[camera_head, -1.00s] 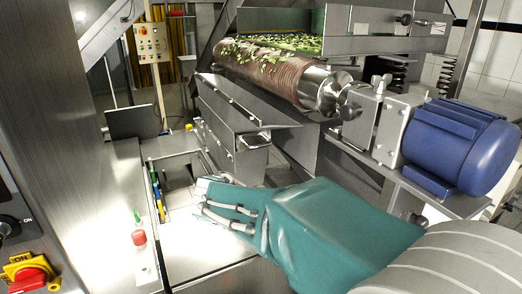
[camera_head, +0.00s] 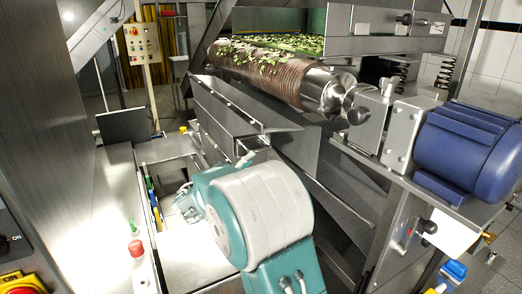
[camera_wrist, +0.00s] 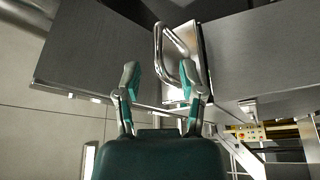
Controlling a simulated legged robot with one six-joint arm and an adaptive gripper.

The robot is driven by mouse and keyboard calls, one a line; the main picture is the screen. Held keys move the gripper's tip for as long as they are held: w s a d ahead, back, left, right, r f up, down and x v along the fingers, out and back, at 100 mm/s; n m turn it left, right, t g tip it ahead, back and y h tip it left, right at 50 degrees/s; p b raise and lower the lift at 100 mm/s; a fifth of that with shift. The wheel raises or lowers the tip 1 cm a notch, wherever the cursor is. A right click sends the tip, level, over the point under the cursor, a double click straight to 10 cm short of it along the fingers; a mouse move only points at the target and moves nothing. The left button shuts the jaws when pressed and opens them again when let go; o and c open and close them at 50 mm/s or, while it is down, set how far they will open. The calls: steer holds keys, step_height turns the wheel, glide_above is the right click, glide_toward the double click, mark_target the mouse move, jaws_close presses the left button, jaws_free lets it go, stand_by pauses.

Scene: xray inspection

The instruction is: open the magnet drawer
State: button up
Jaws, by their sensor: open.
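The magnet drawer shows in the wrist view as a narrow bright steel front (camera_wrist: 204,48) between two broad dark steel panels. Its handle (camera_wrist: 163,45) is a shiny U-shaped bar standing out from it. My gripper (camera_wrist: 160,77) is open and empty, its two teal-tipped fingers pointing at the handle. The bar's lower part appears between the fingers, nearer the right one; I cannot tell whether they touch. In the head view, my arm covers most of the drawer front, and the gripper is largely hidden there.
A steel chute (camera_head: 235,115) lies under the brown roller (camera_head: 270,75) carrying green pieces. A blue motor (camera_head: 468,150) is at the right. A steel cabinet top with a red button (camera_head: 136,248) is at lower left. A control panel (camera_head: 141,42) stands at the back.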

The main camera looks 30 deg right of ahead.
mark_target(262, 149)
steer(key=x, duration=0.6)
jaws_close()
